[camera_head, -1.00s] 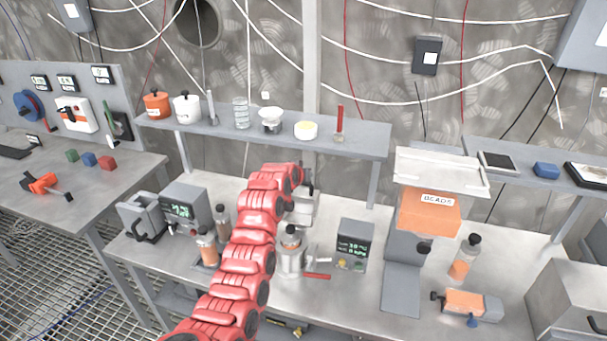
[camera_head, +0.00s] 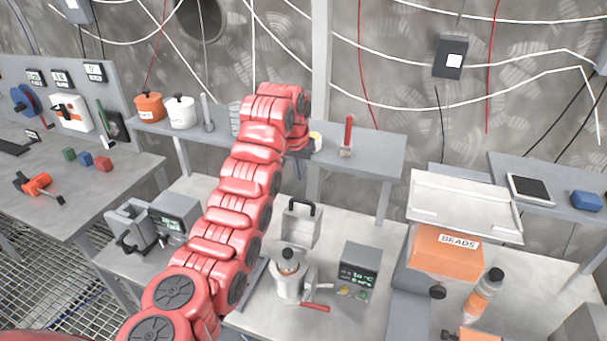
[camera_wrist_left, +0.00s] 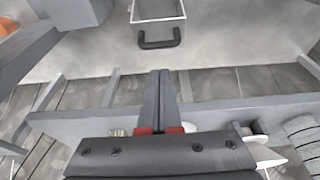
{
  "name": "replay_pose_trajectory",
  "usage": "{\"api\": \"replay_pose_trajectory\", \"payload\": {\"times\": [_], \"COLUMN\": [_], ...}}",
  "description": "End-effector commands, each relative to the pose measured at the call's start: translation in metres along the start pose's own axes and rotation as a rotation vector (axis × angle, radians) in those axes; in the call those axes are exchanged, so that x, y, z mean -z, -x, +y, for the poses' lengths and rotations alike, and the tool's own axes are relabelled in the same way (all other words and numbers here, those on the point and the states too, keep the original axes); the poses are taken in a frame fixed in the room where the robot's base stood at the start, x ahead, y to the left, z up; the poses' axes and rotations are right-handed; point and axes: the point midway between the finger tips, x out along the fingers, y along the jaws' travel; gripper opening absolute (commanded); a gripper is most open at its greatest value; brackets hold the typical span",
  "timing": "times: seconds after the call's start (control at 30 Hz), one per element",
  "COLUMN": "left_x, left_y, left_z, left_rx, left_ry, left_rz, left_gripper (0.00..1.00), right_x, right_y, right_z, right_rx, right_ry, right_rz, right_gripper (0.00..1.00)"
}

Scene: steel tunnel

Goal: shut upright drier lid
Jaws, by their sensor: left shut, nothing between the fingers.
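An upright pale grey panel with a black handle on its top edge (camera_head: 300,223) stands on the bench behind a metal vessel; I take it for the drier lid. It also shows at the top of the left wrist view (camera_wrist_left: 158,10), with its black handle (camera_wrist_left: 159,42) towards my fingers. My left gripper (camera_wrist_left: 160,73) is shut and empty, apart from the handle. In the head view, my red arm mostly hides the gripper, which is near the shelf's front edge, above and behind the panel. My right gripper is not in view.
The metal vessel (camera_head: 289,283) with a red-handled lever and a display box (camera_head: 358,270) stand in front. A raised shelf (camera_head: 375,150) carrying pots and small ware runs behind. An orange BEADS hopper (camera_head: 445,252) stands right, a grey device with a display (camera_head: 175,215) left.

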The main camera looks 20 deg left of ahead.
Motion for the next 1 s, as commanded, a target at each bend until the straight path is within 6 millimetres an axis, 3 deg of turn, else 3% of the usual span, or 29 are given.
{"api": "replay_pose_trajectory", "payload": {"times": [0.13,0.3,0.5,0.7,1.0], "left_x": [-0.001,-0.001,-0.002,-0.001,-0.001], "left_y": [-0.015,-0.045,-0.076,-0.088,-0.089], "left_z": [0.003,-0.001,-0.001,-0.001,-0.001], "left_rx": [0.004,0.005,0.005,0.006,0.006], "left_ry": [-0.005,-0.002,-0.002,-0.002,-0.002], "left_rz": [-0.002,-0.007,-0.007,0.000,0.001], "left_gripper": [0.00,0.00,0.00,0.00,0.00], "right_x": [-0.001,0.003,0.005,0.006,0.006], "right_y": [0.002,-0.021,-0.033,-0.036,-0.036], "right_z": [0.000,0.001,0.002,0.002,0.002], "right_rx": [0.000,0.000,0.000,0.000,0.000], "right_ry": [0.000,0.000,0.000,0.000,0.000], "right_rz": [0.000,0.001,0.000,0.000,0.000], "right_gripper": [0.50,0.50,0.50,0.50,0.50]}}
